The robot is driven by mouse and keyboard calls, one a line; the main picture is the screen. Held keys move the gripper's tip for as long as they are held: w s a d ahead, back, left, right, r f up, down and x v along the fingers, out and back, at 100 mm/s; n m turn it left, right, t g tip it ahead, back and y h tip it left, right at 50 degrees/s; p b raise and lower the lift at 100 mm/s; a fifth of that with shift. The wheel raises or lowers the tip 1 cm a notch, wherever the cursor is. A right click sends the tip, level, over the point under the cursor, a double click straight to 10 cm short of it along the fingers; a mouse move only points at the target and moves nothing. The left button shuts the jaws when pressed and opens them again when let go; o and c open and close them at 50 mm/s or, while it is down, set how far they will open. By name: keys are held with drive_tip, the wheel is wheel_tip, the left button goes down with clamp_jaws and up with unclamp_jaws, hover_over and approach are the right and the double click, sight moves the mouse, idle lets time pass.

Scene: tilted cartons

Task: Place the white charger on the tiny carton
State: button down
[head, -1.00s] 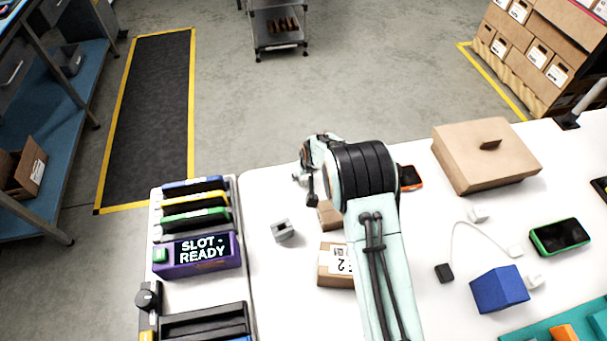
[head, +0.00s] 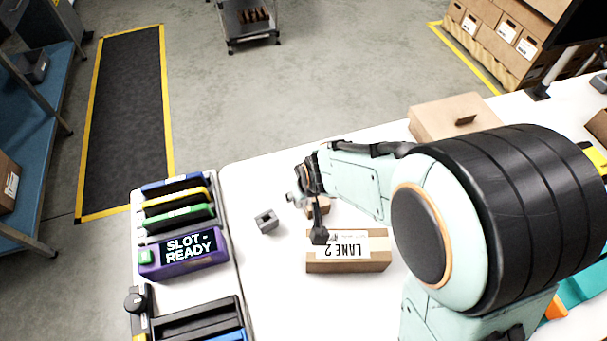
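The tiny carton is probably the small brown box (head: 325,207), partly hidden behind my gripper. My gripper (head: 312,222) points down beside it; a dark finger end hangs by the left end of the larger LANE 2 carton (head: 372,262). Whether that finger touches either box is unclear. The finger gap is too small to read, and I see no object clearly held. No white charger is identifiable now; the right part of the table, where white plugs showed earlier, is covered by my arm.
A small grey block (head: 267,222) lies left of my gripper. A rack (head: 235,243) with coloured modules stands at the left. A flat brown carton (head: 440,116) lies at the back right. White table (head: 275,290) is clear at the front left.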

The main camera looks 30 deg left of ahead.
drive_tip(key=shift+m, duration=0.3)
drive_tip(key=s+d+r, duration=0.1)
drive_tip(key=d, duration=0.1)
drive_tip(key=s+d+r, duration=0.1)
drive_tip(key=s+d, duration=0.1)
drive_tip(key=s+d+r, duration=0.1)
drive_tip(key=s+d, duration=0.1)
drive_tip(key=shift+s+d, duration=0.15)
drive_tip(key=shift+d, duration=0.05)
drive_tip(key=shift+m, duration=0.4)
drive_tip(key=w+a+f, duration=0.1)
drive_tip(key=w+f, duration=0.1)
drive_tip(key=w, duration=0.1)
drive_tip(key=w+a+f, duration=0.2)
drive_tip(key=w, duration=0.2)
drive_tip(key=w+a+f, duration=0.2)
drive_tip(key=w, duration=0.1)
drive_tip(key=shift+w+a, duration=0.2)
drive_tip(key=shift+w, duration=0.05)
drive_tip(key=shift+w+a+f, duration=0.1)
drive_tip(key=shift+w+f, duration=0.05)
drive_tip(key=shift+f, duration=0.8)
drive_tip(key=shift+w+a+f, duration=0.1)
drive_tip(key=shift+f, duration=0.85)
drive_tip(key=shift+f, duration=0.1)
drive_tip(key=c, duration=0.7)
unclamp_jaws()
